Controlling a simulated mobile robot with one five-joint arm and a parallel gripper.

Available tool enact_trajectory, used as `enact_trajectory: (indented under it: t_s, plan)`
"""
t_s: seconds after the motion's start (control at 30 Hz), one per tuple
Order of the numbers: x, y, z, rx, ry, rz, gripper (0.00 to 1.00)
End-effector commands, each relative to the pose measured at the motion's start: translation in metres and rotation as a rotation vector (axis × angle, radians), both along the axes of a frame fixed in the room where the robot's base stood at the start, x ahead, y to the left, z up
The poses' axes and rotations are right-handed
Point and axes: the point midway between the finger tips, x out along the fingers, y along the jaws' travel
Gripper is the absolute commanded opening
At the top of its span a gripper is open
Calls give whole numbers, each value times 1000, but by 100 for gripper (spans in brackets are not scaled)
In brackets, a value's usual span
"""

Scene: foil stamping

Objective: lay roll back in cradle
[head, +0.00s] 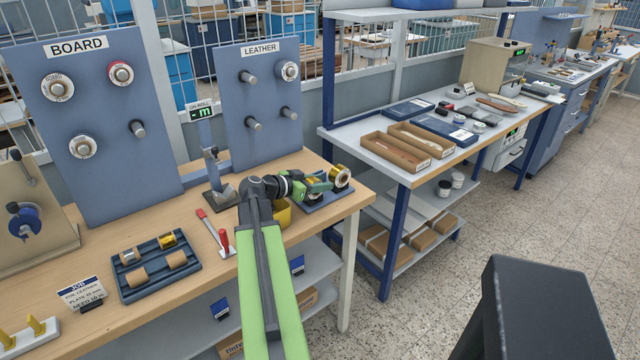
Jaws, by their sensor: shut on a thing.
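My gripper (318,184) is at the right end of the wooden bench, above a dark blue stand (333,197). It is shut on a gold foil roll (341,175), whose pale core end faces right. My gripper and arm hide part of the roll and stand, so I cannot tell whether the roll touches the stand.
The BOARD panel (105,150) and LEATHER panel (262,130) carry spools on pegs. A small readout post (206,140) stands between them. A red-handled tool (224,240) lies near my arm. A job card (82,292) stands at front left. A second table (350,142) is right, beyond a floor gap.

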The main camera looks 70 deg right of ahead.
Motion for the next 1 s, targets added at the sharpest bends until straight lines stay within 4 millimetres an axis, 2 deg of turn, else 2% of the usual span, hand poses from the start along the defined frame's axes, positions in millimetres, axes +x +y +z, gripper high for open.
enact_trajectory:
  t_s: [0.03, 0.2, 0.23, 0.5, 0.63, 0.77, 0.9, 1.0]
  plan:
    - [0, 0, 0, 0, 0, 0, 42]
    - [0, 0, 0, 0, 0, 0, 64]
    - [0, 0, 0, 0, 0, 0, 66]
    - [0, 0, 0, 0, 0, 0, 66]
    - [0, 0, 7, 0, 0, 0, 66]
    - [2, 1, 23, 0, 0, 3, 66]
    - [4, 2, 51, 0, 0, 6, 66]
    - [-3, 9, 63, 0, 0, 12, 66]
